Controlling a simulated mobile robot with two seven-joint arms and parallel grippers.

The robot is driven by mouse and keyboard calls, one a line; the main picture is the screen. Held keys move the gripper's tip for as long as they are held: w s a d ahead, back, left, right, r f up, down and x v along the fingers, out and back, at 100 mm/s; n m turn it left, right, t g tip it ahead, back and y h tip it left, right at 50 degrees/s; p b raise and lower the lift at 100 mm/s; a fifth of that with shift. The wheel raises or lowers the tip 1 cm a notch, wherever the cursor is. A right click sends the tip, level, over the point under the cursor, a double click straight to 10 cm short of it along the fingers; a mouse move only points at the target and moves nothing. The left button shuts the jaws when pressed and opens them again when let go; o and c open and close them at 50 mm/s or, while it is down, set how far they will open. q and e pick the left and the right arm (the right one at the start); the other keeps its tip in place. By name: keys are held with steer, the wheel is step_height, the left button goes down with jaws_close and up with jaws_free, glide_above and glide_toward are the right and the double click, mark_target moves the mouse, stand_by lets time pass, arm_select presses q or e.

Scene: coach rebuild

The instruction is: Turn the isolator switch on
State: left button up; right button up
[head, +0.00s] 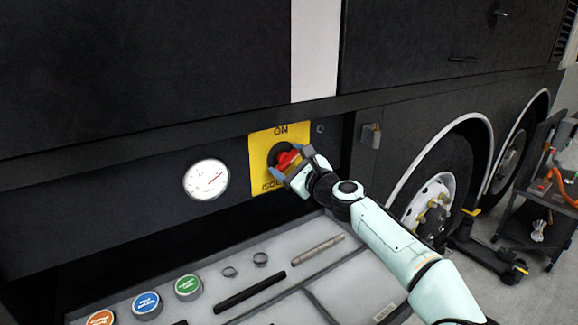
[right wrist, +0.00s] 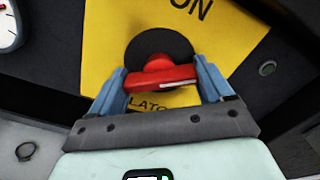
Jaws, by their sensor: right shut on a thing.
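The isolator switch has a red handle (head: 286,160) on a dark round disc, mounted on a yellow plate (head: 265,138) on the side of the black coach. The plate reads ON at its top, with lettering partly hidden at its bottom. My right gripper (head: 289,162) is shut on the red handle. In the right wrist view the handle (right wrist: 160,75) lies across between the two blue fingers (right wrist: 163,85), with a white mark near its right end. In the head view the handle is tilted, its right end higher. My left gripper is not in view.
A white round gauge (head: 206,179) is left of the plate. Below is a grey tray (head: 365,280) with coloured round caps, rings and rods. A coach wheel (head: 430,208), a jack (head: 485,250) and a dark cart (head: 540,195) stand at the right.

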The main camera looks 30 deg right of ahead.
steer(key=n+b, duration=0.2)
steer(key=n, duration=0.5)
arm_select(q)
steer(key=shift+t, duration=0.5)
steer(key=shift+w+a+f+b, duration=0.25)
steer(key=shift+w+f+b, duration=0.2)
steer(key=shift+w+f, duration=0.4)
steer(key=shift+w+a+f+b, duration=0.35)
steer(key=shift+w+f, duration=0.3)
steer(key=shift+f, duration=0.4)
arm_select(e)
steer(key=shift+n, duration=2.2)
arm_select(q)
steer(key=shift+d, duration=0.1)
arm_select(e)
steer(key=o, duration=1)
steer(key=shift+c, duration=0.2)
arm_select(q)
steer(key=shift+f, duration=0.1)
arm_select(e)
steer(key=shift+s, duration=0.1)
